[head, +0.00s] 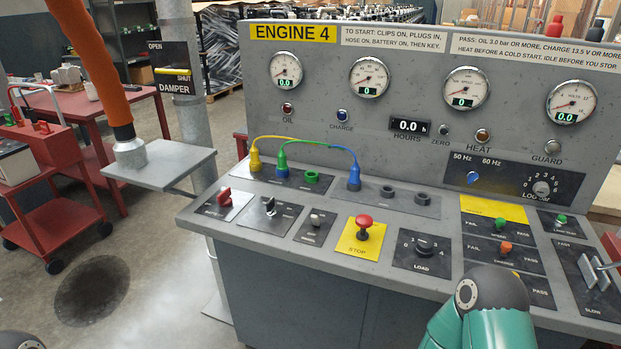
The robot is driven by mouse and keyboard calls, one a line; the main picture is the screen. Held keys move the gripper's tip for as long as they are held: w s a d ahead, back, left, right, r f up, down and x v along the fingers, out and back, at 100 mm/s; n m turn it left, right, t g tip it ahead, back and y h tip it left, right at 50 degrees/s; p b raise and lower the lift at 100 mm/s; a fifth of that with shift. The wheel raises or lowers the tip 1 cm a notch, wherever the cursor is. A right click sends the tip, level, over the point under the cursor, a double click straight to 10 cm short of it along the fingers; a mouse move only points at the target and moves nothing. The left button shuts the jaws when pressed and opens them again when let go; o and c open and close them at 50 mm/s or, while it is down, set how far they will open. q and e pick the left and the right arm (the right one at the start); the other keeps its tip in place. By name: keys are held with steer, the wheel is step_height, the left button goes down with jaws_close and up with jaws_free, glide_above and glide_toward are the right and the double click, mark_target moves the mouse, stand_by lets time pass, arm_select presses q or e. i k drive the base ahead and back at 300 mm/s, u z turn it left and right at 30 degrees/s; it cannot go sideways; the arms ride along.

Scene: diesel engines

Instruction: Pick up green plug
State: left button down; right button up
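The green plug (282,161) stands upright on the left socket plate of the engine console, over a socket with a blue ring (282,172). A green-to-blue cable (318,144) arches from it to the right, towards the blue plug (354,176). A yellow plug (255,160) stands just left of it, with a yellow cable over the top. An empty socket with a green ring (312,177) is to its right. Neither of my grippers is in view; a teal link of my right arm shows at the bottom right, well away from the plugs.
Two empty dark sockets (422,197) lie right of the blue plug. Gauges stand behind. A small grey shelf (160,166) and red cart (55,215) are left.

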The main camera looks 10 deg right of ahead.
mark_target(282, 166)
steer(key=u, duration=0.5)
steer(key=i, duration=0.95)
steer(key=z, duration=0.4)
